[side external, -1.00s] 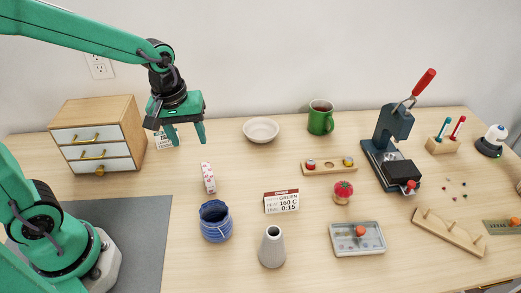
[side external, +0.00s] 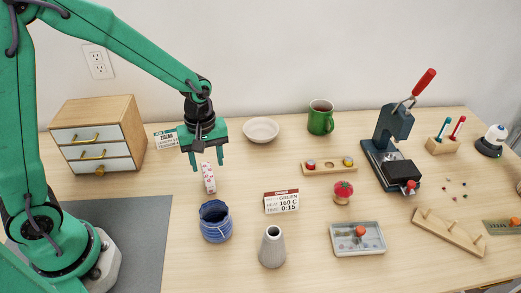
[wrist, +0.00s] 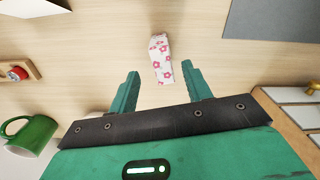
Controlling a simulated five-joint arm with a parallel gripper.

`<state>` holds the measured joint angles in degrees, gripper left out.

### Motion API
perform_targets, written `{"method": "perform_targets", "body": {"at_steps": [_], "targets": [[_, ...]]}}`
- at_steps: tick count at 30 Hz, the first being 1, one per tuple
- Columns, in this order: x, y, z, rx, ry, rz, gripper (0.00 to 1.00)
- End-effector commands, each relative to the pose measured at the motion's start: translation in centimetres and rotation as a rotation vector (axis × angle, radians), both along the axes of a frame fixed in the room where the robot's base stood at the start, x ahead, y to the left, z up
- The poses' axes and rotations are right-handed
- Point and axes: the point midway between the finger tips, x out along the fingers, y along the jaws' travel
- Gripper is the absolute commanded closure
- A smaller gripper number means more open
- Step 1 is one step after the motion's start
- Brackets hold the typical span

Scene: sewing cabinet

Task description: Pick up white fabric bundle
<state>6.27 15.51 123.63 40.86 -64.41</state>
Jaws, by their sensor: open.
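In the wrist view the bundle (wrist: 161,59) shows just beyond and between the fingertips, nearer the right one. My gripper (side external: 208,166) is open and empty, with its fingers pointing down above and just behind the bundle. The wrist view also shows my gripper (wrist: 160,74) with its two green fingers apart. Nothing is between the fingers.
A bowl (side external: 261,130) and a green mug (side external: 320,118) stand behind to the right.

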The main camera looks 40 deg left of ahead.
Motion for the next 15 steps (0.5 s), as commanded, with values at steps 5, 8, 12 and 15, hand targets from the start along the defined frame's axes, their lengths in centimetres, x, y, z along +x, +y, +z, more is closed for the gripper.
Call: {"method": "perform_targets", "body": {"at_steps": [5,8,12,15], "targets": [[0.0,0.0,-1.0,0.0,0.0,0.0,0.51],[0.0,0.0,-1.0,0.0,0.0,-0.001,0.51],[-0.1,0.0,-1.4,0.0,0.001,-0.001,0.51],[-0.2,0.0,-2.2,0.001,0.003,-0.001,0.51]]}}
